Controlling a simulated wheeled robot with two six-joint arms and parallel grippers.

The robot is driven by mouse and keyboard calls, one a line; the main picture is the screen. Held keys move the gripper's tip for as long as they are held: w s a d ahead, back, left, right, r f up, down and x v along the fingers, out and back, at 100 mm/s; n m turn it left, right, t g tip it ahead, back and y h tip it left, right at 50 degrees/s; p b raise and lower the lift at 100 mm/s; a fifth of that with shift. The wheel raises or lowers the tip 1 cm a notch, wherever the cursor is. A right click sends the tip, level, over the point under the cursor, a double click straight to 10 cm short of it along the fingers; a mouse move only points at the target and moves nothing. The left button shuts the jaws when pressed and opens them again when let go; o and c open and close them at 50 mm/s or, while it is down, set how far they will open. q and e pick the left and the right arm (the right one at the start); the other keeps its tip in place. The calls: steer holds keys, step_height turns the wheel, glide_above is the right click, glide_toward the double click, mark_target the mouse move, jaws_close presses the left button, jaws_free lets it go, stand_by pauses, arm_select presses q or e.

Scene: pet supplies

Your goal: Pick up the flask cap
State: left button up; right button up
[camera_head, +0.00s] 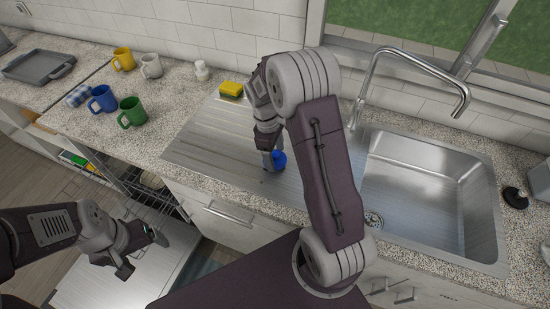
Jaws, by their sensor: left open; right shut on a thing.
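A small blue object (279,158), which looks like the flask cap, is on or just above the ribbed metal drainboard left of the sink. My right gripper (270,163) points down at it and is shut on it. The wrist hides part of the grip, and I cannot tell whether the cap touches the metal. My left gripper (142,253) is open and empty at the lower left, over the open dishwasher. No flask is recognisable in view.
Yellow (123,59), white (151,66), blue (102,99) and green (132,112) mugs stand on the left counter. A yellow-green sponge (231,90) lies behind the drainboard. The sink (425,190) and tall faucet (420,62) are right of my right arm. A grey tray (38,66) is far left.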

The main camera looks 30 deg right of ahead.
step_height(320, 180, up, 2)
steer(key=shift+w+r, duration=0.1)
steer(key=s+d+r, duration=0.4)
steer(key=s+r, duration=0.2)
steer(key=s, duration=0.5)
steer(key=shift+s+r+b, duration=0.15)
steer(key=shift+r+b, duration=0.15)
steer(key=shift+b, duration=0.15)
